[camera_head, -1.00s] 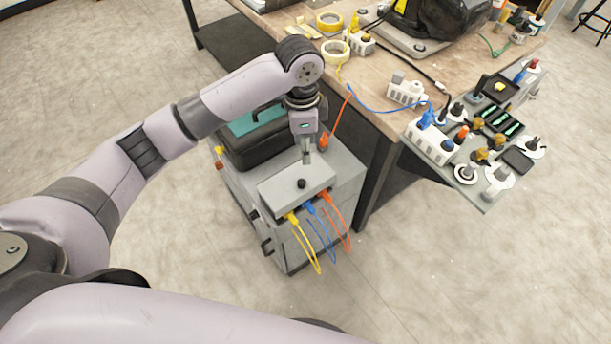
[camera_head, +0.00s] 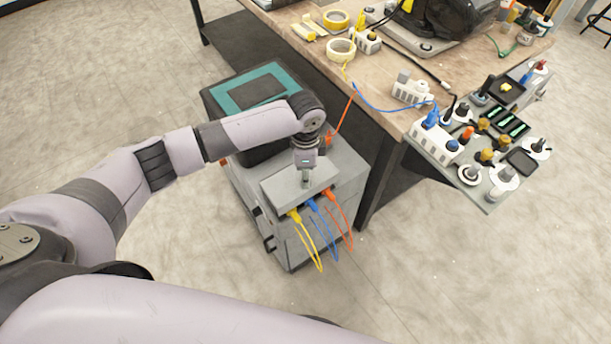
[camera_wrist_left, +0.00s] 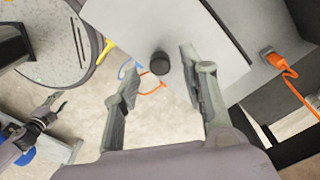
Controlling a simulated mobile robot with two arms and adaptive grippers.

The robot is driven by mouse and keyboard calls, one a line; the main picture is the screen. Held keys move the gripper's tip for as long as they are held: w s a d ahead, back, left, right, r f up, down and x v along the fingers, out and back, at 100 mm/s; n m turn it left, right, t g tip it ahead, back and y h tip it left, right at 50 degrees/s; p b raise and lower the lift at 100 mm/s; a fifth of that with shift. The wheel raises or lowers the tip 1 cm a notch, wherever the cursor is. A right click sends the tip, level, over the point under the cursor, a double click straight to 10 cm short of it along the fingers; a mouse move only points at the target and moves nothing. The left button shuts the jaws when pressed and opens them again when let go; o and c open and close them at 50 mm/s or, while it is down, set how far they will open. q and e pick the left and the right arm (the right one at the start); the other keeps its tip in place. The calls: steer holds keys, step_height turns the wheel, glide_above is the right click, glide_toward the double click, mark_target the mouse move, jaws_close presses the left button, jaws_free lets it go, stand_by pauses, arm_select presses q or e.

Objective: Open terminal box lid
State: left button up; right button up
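The grey terminal box (camera_head: 283,188) sits on top of the grey cabinet, its flat lid closed. Yellow, blue and orange cables come out of its front side. In the left wrist view a round black knob (camera_wrist_left: 159,66) stands on the lid (camera_wrist_left: 205,30). My left gripper (camera_head: 305,184) points down over the lid and hides the knob in the head view. In the left wrist view my left gripper's fingers (camera_wrist_left: 158,59) are apart, one on each side of the knob, with visible gaps. My right gripper (camera_wrist_left: 52,104) seems to show small at the left of the wrist view; its opening is unclear.
A black case with a teal top (camera_head: 232,91) sits behind the box on the cabinet (camera_head: 330,222). An orange cable (camera_head: 343,115) rises beside my left wrist. The wooden workbench (camera_head: 390,80) stands close on the right, with sockets and plugs. The floor in front is clear.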

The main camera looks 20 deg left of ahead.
arm_select(q)
steer(key=shift+f, duration=1.2)
steer(key=shift+c, duration=0.5)
jaws_close()
